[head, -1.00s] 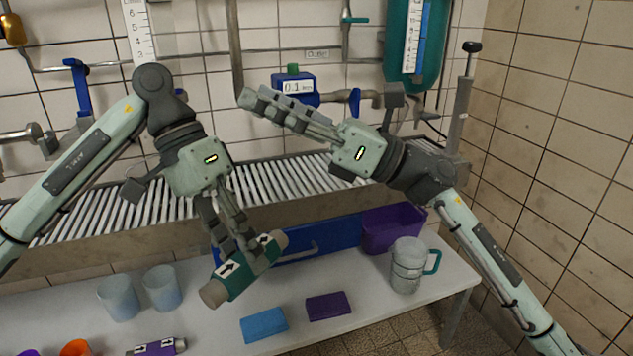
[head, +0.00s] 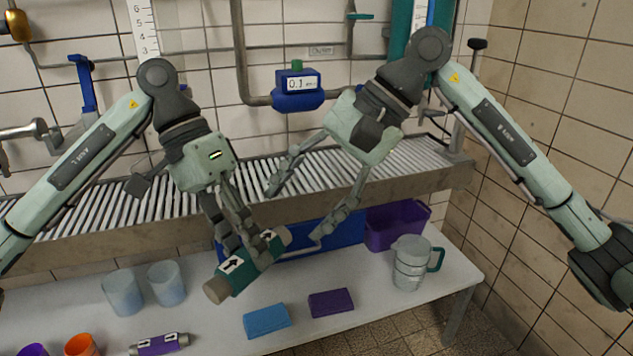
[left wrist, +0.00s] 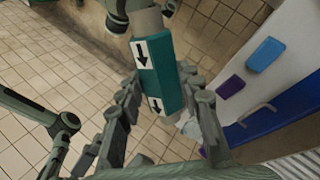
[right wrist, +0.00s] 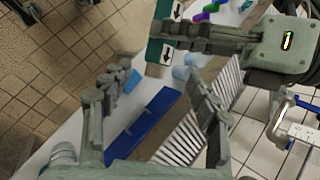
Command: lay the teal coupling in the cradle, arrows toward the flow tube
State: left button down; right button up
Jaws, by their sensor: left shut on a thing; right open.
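The teal coupling (head: 252,276) has grey ends and white labels with black arrows. My left gripper (head: 246,246) is shut on it and holds it tilted above the bench, its right end higher in the head view. The arrows there point up, toward the back wall. In the left wrist view the coupling (left wrist: 169,82) lies between the fingers, arrows pointing down the picture. My right gripper (head: 296,212) is open and empty, just right of the coupling's upper end. The coupling also shows in the right wrist view (right wrist: 155,69). I cannot make out the cradle or identify the flow tube surely.
A roller conveyor (head: 400,160) runs behind the bench, below a blue meter (head: 298,102) on the pipes. On the bench are a blue block (head: 266,321), a purple block (head: 331,302), a jug (head: 410,265), a purple bin (head: 385,232), cups (head: 122,294) and a purple coupling (head: 160,345).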

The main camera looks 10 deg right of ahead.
aim_at(275, 234)
jog(key=x, duration=0.8)
jog(key=shift+r, duration=0.1)
jog(key=c, duration=1.4)
pick_arm(q)
jog(key=c, duration=1.2)
grip_release()
pick_arm(e)
jog(key=shift+a, duration=0.1)
pick_arm(q)
jog(key=shift+o, duration=1.4)
